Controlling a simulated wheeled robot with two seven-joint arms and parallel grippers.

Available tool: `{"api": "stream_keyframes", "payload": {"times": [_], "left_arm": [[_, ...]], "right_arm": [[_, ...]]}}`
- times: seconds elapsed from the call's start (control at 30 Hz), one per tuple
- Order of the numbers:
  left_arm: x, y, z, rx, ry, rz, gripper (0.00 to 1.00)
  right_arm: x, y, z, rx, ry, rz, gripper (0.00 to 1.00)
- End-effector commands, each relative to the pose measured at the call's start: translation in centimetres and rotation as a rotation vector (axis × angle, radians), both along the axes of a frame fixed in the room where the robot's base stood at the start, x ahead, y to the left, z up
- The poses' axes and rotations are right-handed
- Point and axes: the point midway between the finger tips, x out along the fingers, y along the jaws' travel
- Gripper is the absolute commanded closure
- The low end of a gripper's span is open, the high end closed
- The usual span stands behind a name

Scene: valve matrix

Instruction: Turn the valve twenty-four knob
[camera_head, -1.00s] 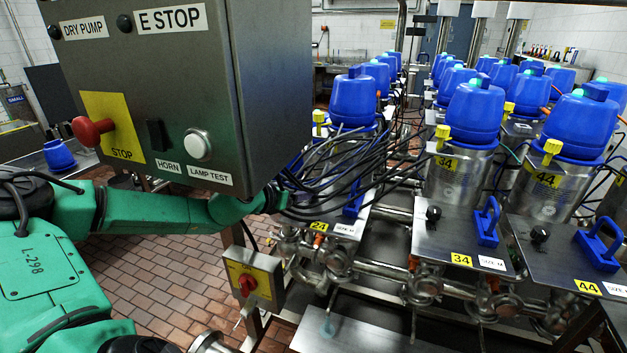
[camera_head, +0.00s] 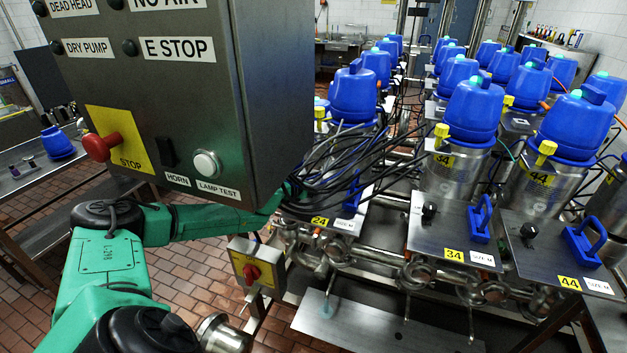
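The valve 24 plate has a yellow "24" label (camera_head: 320,221), a white size tag (camera_head: 344,225) and a blue handle (camera_head: 352,194). Its black knob is not visible; the left part of the plate is covered by black cables and my green arm. My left arm (camera_head: 215,221) comes in from the left, passes under the control box, and its wrist ends among the cables at plate 24. Its gripper fingers cannot be made out there, nor whether they touch the knob. My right gripper is not in view.
A grey control box (camera_head: 280,90) with a red stop button (camera_head: 100,147) hangs close above my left arm. A small yellow switch box (camera_head: 252,272) is below it. Plates with black knobs at 34 (camera_head: 429,210) and 44 (camera_head: 529,231) stand to the right. Blue-capped canisters fill the back.

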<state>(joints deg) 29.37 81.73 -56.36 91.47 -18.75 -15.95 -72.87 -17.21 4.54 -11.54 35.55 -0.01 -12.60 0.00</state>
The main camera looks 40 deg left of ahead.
Motion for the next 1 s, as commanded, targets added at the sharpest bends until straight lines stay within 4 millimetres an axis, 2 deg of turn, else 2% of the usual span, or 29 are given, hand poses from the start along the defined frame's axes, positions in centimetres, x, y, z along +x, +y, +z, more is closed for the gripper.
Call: {"api": "stream_keyframes", "payload": {"times": [0.47, 1.0], "left_arm": [[0.0, 0.04, 0.09, 0.0, -0.002, 0.072, 1.0], [0.12, -0.17, 0.08, -0.005, 0.0, 0.495, 1.0]], "right_arm": [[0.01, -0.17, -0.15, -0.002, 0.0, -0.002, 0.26], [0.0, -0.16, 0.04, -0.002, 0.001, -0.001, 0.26]]}}
